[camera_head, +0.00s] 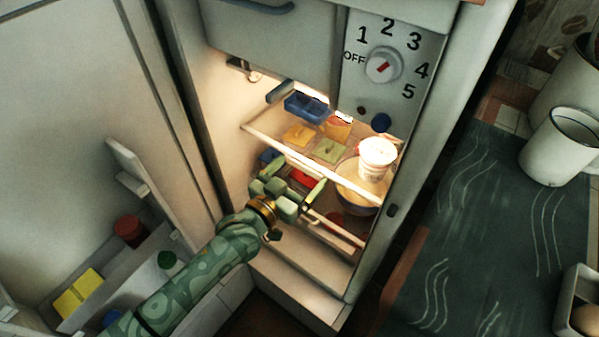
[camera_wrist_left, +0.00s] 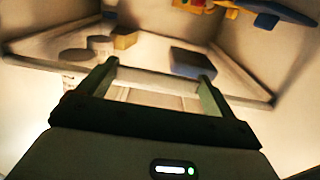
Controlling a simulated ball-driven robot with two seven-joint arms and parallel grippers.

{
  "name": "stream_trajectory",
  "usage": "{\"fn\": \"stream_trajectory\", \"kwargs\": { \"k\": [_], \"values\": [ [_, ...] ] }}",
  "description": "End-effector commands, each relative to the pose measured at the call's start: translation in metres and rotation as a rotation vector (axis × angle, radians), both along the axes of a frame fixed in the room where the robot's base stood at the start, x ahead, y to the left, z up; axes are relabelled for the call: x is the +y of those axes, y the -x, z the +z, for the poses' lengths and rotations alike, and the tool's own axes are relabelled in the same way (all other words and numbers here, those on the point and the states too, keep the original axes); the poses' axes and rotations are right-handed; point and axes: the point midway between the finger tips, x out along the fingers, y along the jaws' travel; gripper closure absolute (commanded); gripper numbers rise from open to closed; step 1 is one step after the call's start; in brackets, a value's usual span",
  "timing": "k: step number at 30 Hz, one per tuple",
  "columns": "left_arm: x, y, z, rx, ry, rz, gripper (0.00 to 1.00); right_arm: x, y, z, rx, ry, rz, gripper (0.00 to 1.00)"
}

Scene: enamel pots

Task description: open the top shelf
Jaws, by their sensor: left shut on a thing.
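The fridge stands open, and its lit top shelf (camera_head: 272,142) has a pale front rail. On it are a blue container (camera_head: 306,107), yellow and green slabs, a white tub (camera_head: 376,158) and a bowl. My left gripper (camera_head: 296,187) reaches inside, its fingers just below the top shelf's front edge in the head view. It is shut on a pale shelf rail, but I cannot tell which shelf's. In the left wrist view the fingers (camera_wrist_left: 158,88) stand in front of a pale-framed shelf (camera_wrist_left: 45,45) with a dark box (camera_wrist_left: 192,63) on it. My right gripper is out of view.
The open fridge door (camera_head: 85,110) with a stocked door bin is on the left. A dial panel (camera_head: 398,55) is above the shelves. At right, a dark mat (camera_head: 490,215) bears a white enamel mug (camera_head: 558,150).

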Motion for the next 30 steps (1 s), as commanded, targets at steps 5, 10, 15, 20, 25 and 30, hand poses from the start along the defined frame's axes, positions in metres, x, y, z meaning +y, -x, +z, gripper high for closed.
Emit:
{"fn": "stream_trajectory", "kwargs": {
  "k": [5,10,15,20,25,30],
  "values": [
    [0.008,0.012,0.002,0.001,-0.002,-0.001,0.5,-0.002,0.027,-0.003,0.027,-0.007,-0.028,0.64],
    [0.026,0.035,0.004,0.001,-0.004,-0.001,0.5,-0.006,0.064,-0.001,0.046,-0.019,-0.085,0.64],
    [0.049,0.068,0.005,0.001,-0.006,-0.002,0.5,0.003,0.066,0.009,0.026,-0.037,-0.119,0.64],
    [0.071,0.098,0.004,0.001,-0.006,-0.002,0.5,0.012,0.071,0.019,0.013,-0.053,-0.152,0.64],
    [0.09,0.125,0.002,0.003,-0.003,-0.001,0.5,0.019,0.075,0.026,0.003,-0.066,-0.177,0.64],
    [0.103,0.143,0.001,0.002,-0.003,-0.001,0.5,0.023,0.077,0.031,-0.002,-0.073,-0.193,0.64]
  ]
}}
